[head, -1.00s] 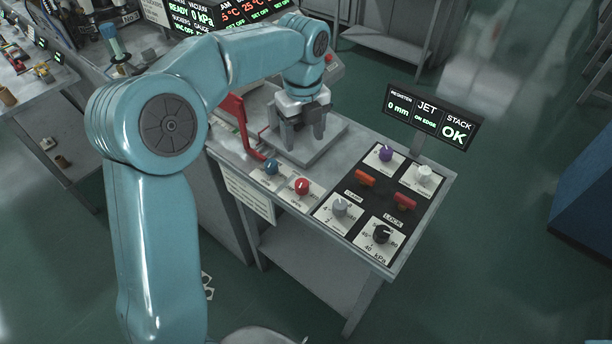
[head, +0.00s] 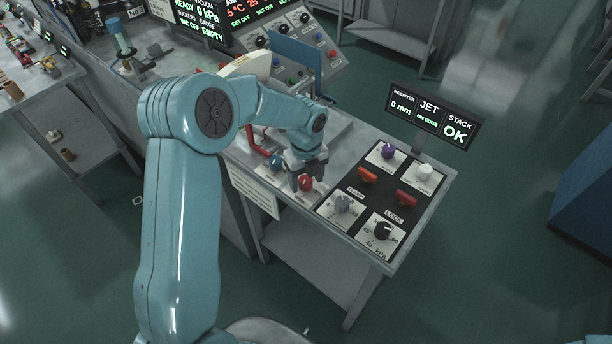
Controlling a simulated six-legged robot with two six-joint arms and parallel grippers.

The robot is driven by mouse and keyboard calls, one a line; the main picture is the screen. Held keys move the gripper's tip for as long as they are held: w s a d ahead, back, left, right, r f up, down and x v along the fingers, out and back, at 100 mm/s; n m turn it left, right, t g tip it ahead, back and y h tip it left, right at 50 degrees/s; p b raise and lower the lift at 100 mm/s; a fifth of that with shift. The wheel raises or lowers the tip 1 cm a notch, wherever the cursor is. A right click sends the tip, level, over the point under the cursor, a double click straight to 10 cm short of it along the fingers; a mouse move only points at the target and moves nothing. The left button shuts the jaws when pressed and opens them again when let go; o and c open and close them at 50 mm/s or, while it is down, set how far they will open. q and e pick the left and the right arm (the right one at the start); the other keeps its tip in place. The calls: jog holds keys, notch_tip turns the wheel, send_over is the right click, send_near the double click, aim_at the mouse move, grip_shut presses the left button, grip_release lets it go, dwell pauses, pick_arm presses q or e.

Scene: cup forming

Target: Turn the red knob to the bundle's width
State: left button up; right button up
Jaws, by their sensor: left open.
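The red knob (head: 306,184) sits on a white plate near the front edge of the grey bench, right of a blue knob (head: 276,160). My left gripper (head: 309,178) is open, pointing down just above and behind the red knob. Its fingers appear on either side of the knob in the picture; I cannot tell whether they touch it. The gripper partly hides the knob's top, so its pointer is not clear. I cannot make out a bundle for certain; a cream curved piece (head: 247,66) shows behind my arm. My right gripper is not in view.
A dark panel with purple (head: 388,152), white (head: 424,172), grey (head: 343,204) and black (head: 382,231) knobs and two orange-red handles lies to the right. A display (head: 432,115) reads 0 mm, ON EDGE, OK. A blue upright plate (head: 296,60) stands behind.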

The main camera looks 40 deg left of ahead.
pick_arm(q)
jog(key=shift+s, duration=0.1)
jog(key=shift+c, duration=0.9)
jog(key=c, duration=0.9)
jog(key=shift+o, duration=0.2)
